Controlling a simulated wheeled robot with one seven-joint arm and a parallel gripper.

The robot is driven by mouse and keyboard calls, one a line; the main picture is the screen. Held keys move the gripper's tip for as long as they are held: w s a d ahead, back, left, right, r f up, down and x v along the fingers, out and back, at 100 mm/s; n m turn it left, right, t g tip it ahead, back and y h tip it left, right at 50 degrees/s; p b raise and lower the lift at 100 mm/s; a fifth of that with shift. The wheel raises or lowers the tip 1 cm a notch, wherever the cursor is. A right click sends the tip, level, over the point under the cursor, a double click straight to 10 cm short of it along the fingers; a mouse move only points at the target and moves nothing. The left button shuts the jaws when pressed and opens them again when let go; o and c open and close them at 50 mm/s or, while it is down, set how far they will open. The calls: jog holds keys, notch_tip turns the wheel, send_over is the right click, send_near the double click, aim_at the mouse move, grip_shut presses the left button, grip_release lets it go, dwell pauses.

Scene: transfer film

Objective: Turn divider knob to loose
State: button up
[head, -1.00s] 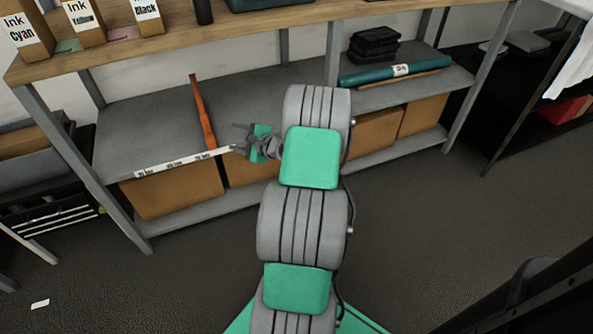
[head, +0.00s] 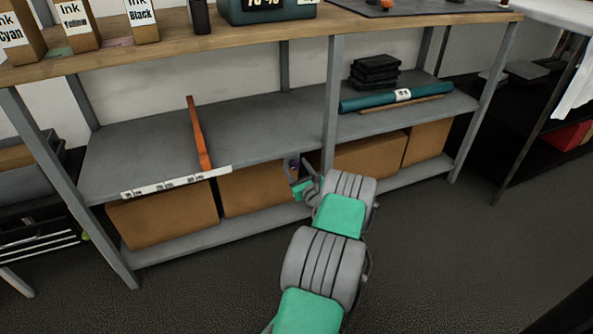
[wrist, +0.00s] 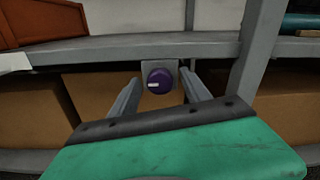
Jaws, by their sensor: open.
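The divider knob (wrist: 159,81) is a round purple knob with a white mark pointing left, on a grey plate under the shelf's front edge in the wrist view. In the head view the purple knob (head: 294,172) shows small, partly behind my gripper. My gripper (wrist: 161,92) is open, its two fingers on either side of the knob in the picture. I cannot tell whether they touch it. In the head view my gripper (head: 297,180) is low at the shelf front, near the middle post. The orange divider (head: 199,135) stands on the middle shelf, left of the knob.
A grey shelf post (head: 330,105) stands just right of the knob. Cardboard boxes (head: 165,212) fill the space below the middle shelf (head: 140,150). A white label strip (head: 177,182) runs along its front edge at left.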

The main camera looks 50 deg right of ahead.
grip_shut()
dwell(0.5)
jog(key=shift+n, duration=0.4)
jog(key=n+b, duration=0.1)
jog(key=n, duration=0.3)
jog(key=shift+f+n+b, duration=0.1)
jog(key=shift+n+b, duration=0.2)
jog(key=shift+b, duration=0.1)
jog(key=n+b, duration=0.1)
jog(key=n, duration=0.3)
jog(key=shift+n+b, duration=0.3)
jog(key=shift+b, duration=0.1)
jog(key=n+b, duration=0.1)
jog(key=n, duration=0.3)
jog(key=shift+n+b, duration=0.4)
jog(key=shift+n, duration=1.6)
